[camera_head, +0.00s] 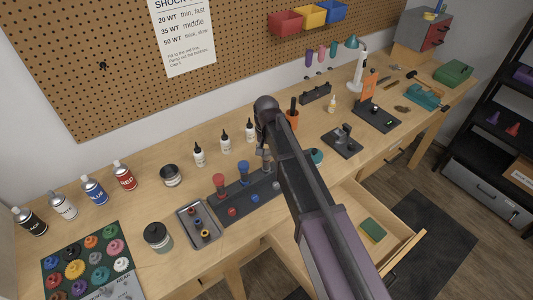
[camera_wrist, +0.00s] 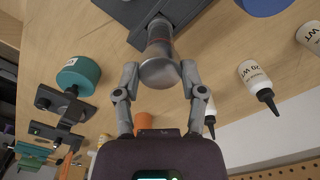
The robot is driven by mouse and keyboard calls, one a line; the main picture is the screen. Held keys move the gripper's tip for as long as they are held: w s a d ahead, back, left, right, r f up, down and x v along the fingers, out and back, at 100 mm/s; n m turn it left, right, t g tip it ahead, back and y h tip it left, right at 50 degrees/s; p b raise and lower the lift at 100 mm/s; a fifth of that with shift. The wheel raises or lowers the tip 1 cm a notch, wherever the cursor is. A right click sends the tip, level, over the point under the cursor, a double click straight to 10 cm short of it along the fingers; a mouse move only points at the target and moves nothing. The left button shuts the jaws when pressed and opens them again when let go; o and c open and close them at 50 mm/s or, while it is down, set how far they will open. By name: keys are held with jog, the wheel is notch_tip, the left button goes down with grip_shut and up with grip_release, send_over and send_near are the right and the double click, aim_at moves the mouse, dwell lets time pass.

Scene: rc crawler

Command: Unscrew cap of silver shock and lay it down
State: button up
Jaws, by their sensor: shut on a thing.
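The silver shock (camera_wrist: 159,45) stands upright in a dark stand (camera_wrist: 160,12), with its wide round silver cap (camera_wrist: 160,73) toward the wrist camera. My gripper (camera_wrist: 160,75) has one finger at each side of the cap and is shut on it. The cap appears to be still against the shock body; I cannot tell how far the thread is turned. In the head view the silver shock (camera_head: 266,163) is partly hidden by my arm, at the right end of the stand (camera_head: 238,212).
A red shock (camera_head: 220,185) and a blue shock (camera_head: 243,172) stand beside it. A grey tray (camera_head: 185,212) with small parts lies left of the stand. White bottles (camera_head: 199,154) stand behind. An open drawer (camera_head: 345,205) is below the front edge.

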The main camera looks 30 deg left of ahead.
jog(key=shift+n, duration=0.3)
jog(key=n, duration=0.3)
jog(key=shift+n, duration=0.4)
dwell(0.5)
jog(key=n, duration=0.3)
jog(key=shift+n, duration=0.4)
jog(key=shift+n, duration=0.5)
jog(key=n, duration=0.2)
jog(key=shift+n, duration=0.8)
